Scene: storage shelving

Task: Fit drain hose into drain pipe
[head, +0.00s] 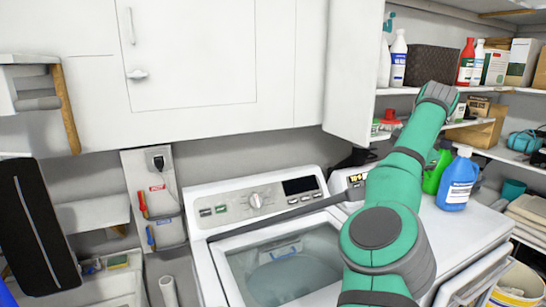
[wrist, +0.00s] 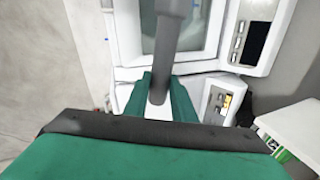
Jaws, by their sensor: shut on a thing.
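The grey drain hose (wrist: 172,30) runs from the top of the wrist view down between my green fingers. My gripper (wrist: 161,84) is shut on the hose, with one finger on each side of it. My gripper is hidden behind my arm in the head view. A white upright pipe (head: 168,291), apparently the drain pipe, stands low to the left of the washer. The hose is apart from it as far as I can see.
The washer (head: 205,263) has a glass lid. A wall box (head: 154,205) with red and blue valves hangs at left. Blue (head: 457,181) and green (head: 435,171) bottles stand on the right machine. White cupboards (head: 190,55) hang above. Shelves with boxes (head: 524,62) fill the right.

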